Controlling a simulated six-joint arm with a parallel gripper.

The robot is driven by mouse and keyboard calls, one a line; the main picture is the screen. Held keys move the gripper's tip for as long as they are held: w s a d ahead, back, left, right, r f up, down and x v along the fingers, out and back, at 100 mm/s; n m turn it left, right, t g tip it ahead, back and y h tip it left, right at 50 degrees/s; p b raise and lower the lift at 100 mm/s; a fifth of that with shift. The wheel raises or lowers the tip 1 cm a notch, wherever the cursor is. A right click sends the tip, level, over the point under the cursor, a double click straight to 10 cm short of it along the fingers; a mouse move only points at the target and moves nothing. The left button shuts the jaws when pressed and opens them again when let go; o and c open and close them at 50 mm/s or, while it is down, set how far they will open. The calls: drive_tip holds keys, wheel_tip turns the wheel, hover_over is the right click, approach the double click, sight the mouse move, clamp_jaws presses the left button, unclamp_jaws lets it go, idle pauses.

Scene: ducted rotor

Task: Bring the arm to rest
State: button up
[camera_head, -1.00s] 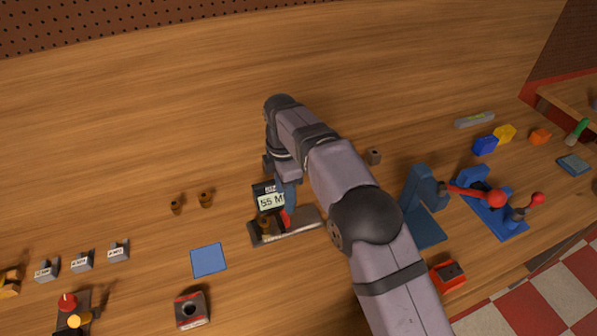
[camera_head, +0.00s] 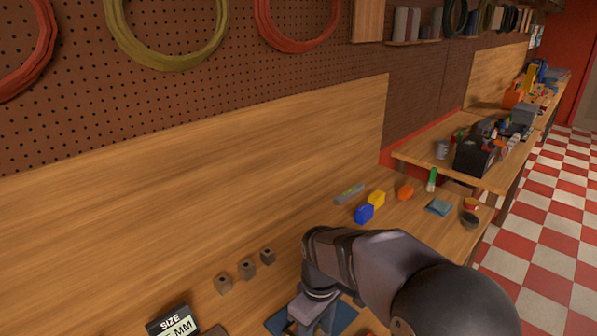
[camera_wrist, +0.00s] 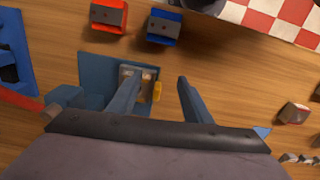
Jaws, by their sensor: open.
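My gripper (camera_wrist: 160,80) is open in the wrist view, with its two blue fingers apart and nothing seen between the tips. It hangs over a blue fixture plate (camera_wrist: 95,68) that carries a pale metal part. A small yellow piece (camera_wrist: 157,91) shows between the fingers, below them. In the head view my gripper (camera_head: 318,312) is low at the bottom edge, above the blue plate (camera_head: 343,318). My arm reaches in from the lower right and hides part of the bench. How high the fingers are above the plate I cannot tell.
A red block (camera_wrist: 109,17) and a blue block (camera_wrist: 164,27) lie beyond the fingers. Another blue fixture (camera_wrist: 15,45) stands at left. Small brown blocks (camera_head: 247,268) and a size display (camera_head: 172,325) are left of my arm.

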drive_tip(key=s+d+f+m, duration=0.3)
drive_tip(key=s+d+m, duration=0.6)
drive_tip(key=s, duration=0.5)
drive_tip(key=shift+d+f+m, duration=0.3)
drive_tip(key=shift+d+m, duration=0.1)
drive_tip(key=shift+d, duration=0.6)
drive_tip(key=shift+o, duration=0.3)
